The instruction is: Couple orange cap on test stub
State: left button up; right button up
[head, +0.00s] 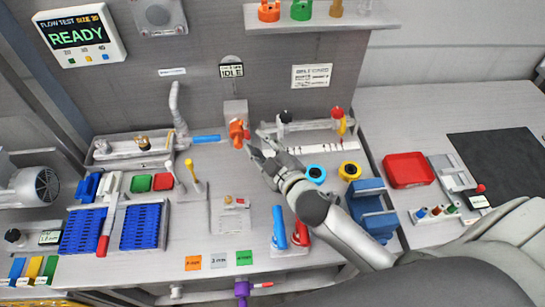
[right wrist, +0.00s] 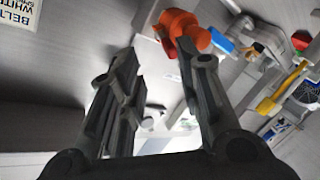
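An orange cap (head: 237,132) sits at the front of a grey block (head: 235,108), apparently the test stub, low on the back wall. It also shows in the right wrist view (right wrist: 180,28), past the tip of the right-hand finger. Whether it is fully seated cannot be told. My right gripper (head: 256,143) is just right of the orange cap. In the right wrist view its two fingers (right wrist: 160,75) stand apart with nothing between them. Another orange fitting (head: 268,11) stands on the upper shelf. My left gripper is not in view.
A flow test display (head: 80,36) reads READY; a small sign (head: 232,71) reads IDLE. Right of the gripper is a rail (head: 310,126) with red and yellow valve parts.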

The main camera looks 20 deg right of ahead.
jog(key=v, duration=0.6)
jog(key=shift+s, duration=0.15)
dwell(0.4)
